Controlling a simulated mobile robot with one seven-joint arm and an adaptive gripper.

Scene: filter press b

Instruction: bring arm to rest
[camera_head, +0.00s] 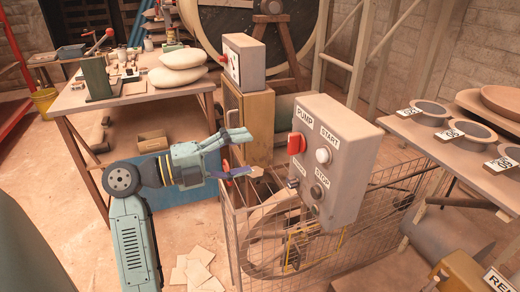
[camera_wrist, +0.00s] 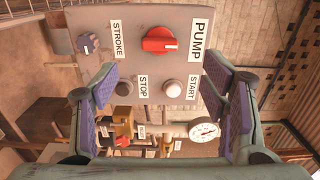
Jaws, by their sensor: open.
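My arm reaches up from the lower left in the head view. My gripper (camera_head: 250,156) is open and empty, left of the grey control box (camera_head: 345,150) and apart from it. In the wrist view my gripper (camera_wrist: 168,100) shows two purple-padded fingers spread wide, with the control box (camera_wrist: 140,22) beyond them. The box carries a red PUMP knob (camera_wrist: 160,40), a white START button (camera_wrist: 172,88), a dark STOP button (camera_wrist: 123,88) and a STROKE knob (camera_wrist: 88,42).
A wire mesh cage (camera_head: 300,250) stands below the box. A wooden table (camera_head: 130,95) with sacks (camera_head: 184,58) is at the back left. A shelf with labelled bowls (camera_head: 468,135) is at the right. A pressure gauge (camera_wrist: 204,130) shows in the wrist view. Papers (camera_head: 195,268) lie on the floor.

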